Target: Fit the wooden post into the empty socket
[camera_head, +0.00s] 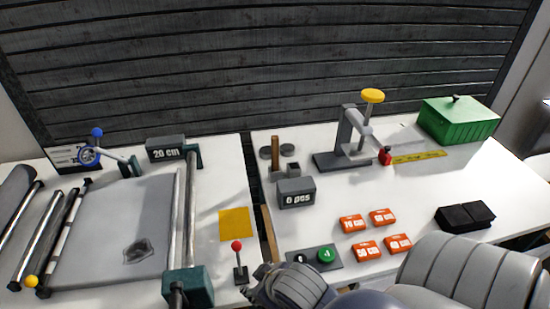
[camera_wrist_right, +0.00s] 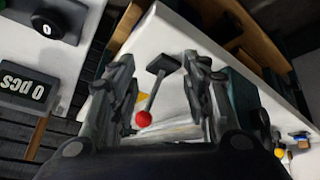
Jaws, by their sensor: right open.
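A brown wooden post (camera_head: 275,152) stands upright near the back edge of the right-hand table in the head view. Beside it is a small grey block (camera_head: 292,168) with a dark top, perhaps a socket; I cannot tell if it is empty. Grey round discs (camera_head: 265,153) sit close to the post. My right gripper (camera_head: 262,279) is low in the head view, well in front of the post. In the wrist view my right gripper (camera_wrist_right: 160,66) is open, its fingers on either side of a red-knobbed lever (camera_wrist_right: 143,118), with no visible grip on it. My left gripper is not in view.
A "0 pcs" display (camera_head: 296,192) stands in front of the grey block. A button panel (camera_head: 314,257), orange boxes (camera_head: 367,250), a grey stand with a yellow knob (camera_head: 372,96) and a green box (camera_head: 458,119) occupy the right table. A gap separates the two tables.

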